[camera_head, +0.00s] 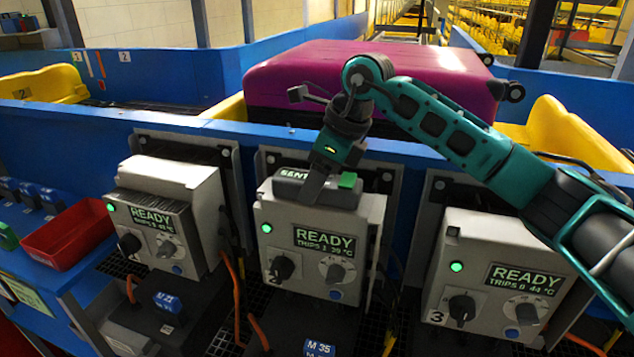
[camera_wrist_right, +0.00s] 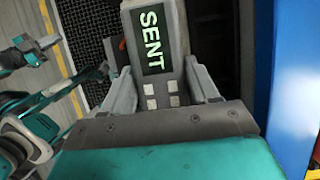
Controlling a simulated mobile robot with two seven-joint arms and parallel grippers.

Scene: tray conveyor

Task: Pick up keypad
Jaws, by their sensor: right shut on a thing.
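The keypad is a grey handheld unit (camera_head: 335,196) with a dark display reading SENT in pale green letters. It shows at the top edge of the middle grey control box (camera_head: 300,268) in the head view; I cannot tell whether it touches the box. My right gripper (camera_head: 318,184) comes down from above and is shut on the keypad. In the right wrist view the keypad (camera_wrist_right: 155,45) lies between the two grey fingers (camera_wrist_right: 163,92), with several pale square buttons below its display. My left gripper cannot be made out.
Similar control boxes stand left (camera_head: 170,205) and right (camera_head: 495,275), all showing READY with lit green lamps. A magenta case (camera_head: 290,75) is behind the blue wall (camera_head: 130,125). A red tray (camera_head: 68,237) is at the left. Orange cables hang between boxes.

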